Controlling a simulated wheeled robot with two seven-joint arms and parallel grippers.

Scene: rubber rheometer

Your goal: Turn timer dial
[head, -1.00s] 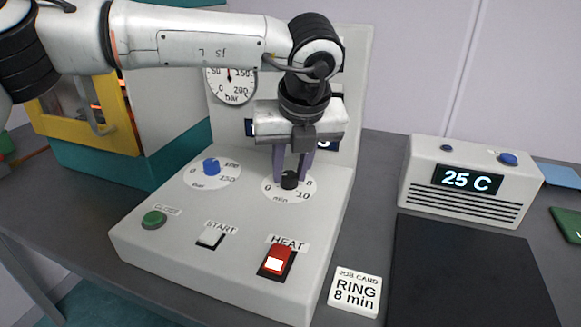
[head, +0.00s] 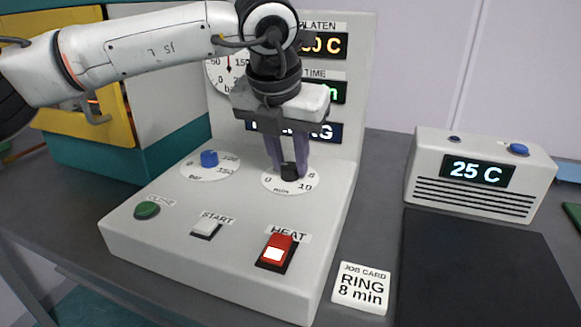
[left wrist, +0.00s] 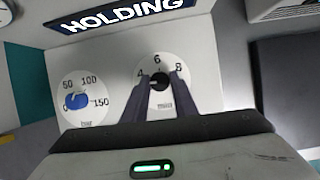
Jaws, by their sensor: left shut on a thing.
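The timer dial is a black knob (head: 289,172) on a round white scale (head: 304,184) marked in min, on the sloping panel of the grey press. My left gripper (head: 287,168) comes down from above and is shut on this knob, one finger on each side. In the left wrist view the knob (left wrist: 159,82) sits between the two dark fingers, with 4, 6 and 8 readable around it. I cannot tell which number the knob points to. The job card (head: 362,288) reads RING 8 min. My right gripper is not in view.
A blue bar dial (head: 209,159) is to the left. A green CLOSE button (head: 147,210), START switch (head: 206,230) and red HEAT switch (head: 275,251) are in front. The wrist view's display (left wrist: 125,14) reads HOLDING. A 25 C unit (head: 482,174) and dark mat (head: 470,270) lie right.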

